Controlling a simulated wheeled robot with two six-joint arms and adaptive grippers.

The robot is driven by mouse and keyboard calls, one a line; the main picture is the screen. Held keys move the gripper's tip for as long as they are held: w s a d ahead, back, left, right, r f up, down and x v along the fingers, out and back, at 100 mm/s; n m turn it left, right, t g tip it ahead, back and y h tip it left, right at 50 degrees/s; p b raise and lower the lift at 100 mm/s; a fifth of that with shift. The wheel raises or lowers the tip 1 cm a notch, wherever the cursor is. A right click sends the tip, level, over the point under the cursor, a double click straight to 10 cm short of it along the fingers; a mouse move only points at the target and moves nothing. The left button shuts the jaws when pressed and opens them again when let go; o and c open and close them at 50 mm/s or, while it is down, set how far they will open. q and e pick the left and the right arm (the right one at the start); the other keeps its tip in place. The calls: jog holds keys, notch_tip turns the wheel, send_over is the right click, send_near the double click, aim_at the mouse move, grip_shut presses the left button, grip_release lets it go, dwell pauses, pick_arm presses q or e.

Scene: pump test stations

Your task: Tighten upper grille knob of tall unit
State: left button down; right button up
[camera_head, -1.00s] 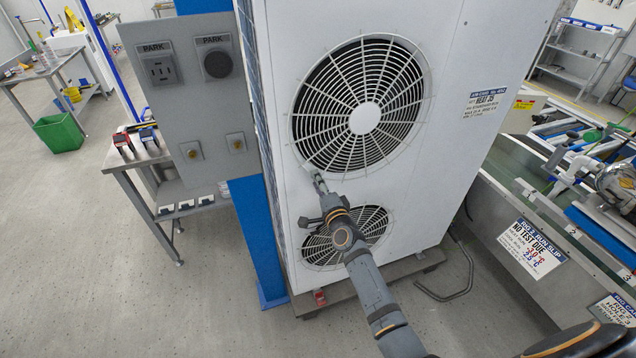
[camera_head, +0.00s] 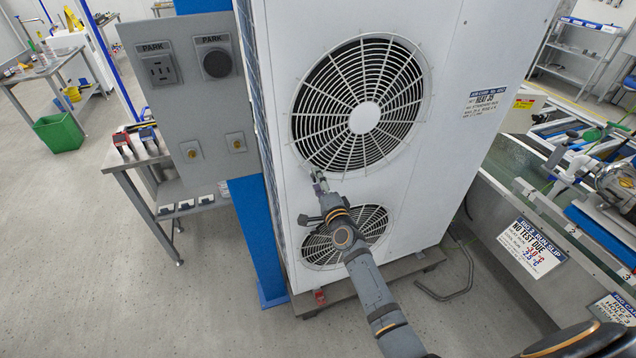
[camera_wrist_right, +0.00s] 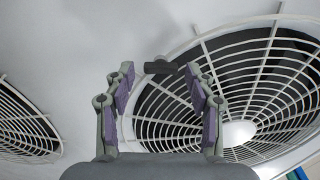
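The tall unit (camera_head: 278,165) is a white cabinet with two round fan grilles on its front. The upper grille (camera_head: 365,117) is large, with a white hub. My right gripper (camera_head: 317,176) is at the lower left rim of this grille. In the right wrist view, a dark bar-shaped knob (camera_wrist_right: 160,67) sits by the grille rim, in line with the gap between the fingertips of my right gripper (camera_wrist_right: 160,82). The fingers are apart, with visible space on both sides of the knob. In the head view I cannot make out the knob at the gripper tip. My left gripper is not in view.
The lower grille (camera_head: 345,236) is partly behind my right arm. A grey panel (camera_head: 187,100) with switches stands left of the unit, beside a blue post (camera_head: 255,235). A test bench (camera_head: 500,215) with signs is close on the right.

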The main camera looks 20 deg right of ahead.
jog(key=s, duration=1.2)
jog(key=shift+d, duration=0.2)
jog(key=s+f+n+g, duration=0.3)
jog(key=s+f, duration=0.1)
jog(key=f, duration=0.6)
jog(key=s+d+f+n+g, duration=0.1)
jog(key=s+f+n+g, duration=0.2)
jog(key=f, duration=0.8)
jog(key=s+f+n+g, duration=0.2)
jog(key=s+f, duration=0.2)
jog(key=f, duration=0.6)
jog(key=s+d+f+n+g, duration=0.2)
jog(key=s+f, duration=0.4)
jog(key=s, duration=0.5)
jog(key=s+d+f+n+g+h, duration=0.1)
jog(key=s+d+f+n+g, duration=0.1)
jog(key=s+f+n+g, duration=0.2)
jog(key=s+d+f+n+g, duration=0.2)
jog(key=s+f, duration=0.7)
jog(key=s, duration=0.9)
jog(key=shift+s+d+f+n+g, duration=0.2)
jog(key=shift+s+f+n+g, duration=0.15)
jog(key=shift+n, duration=0.45)
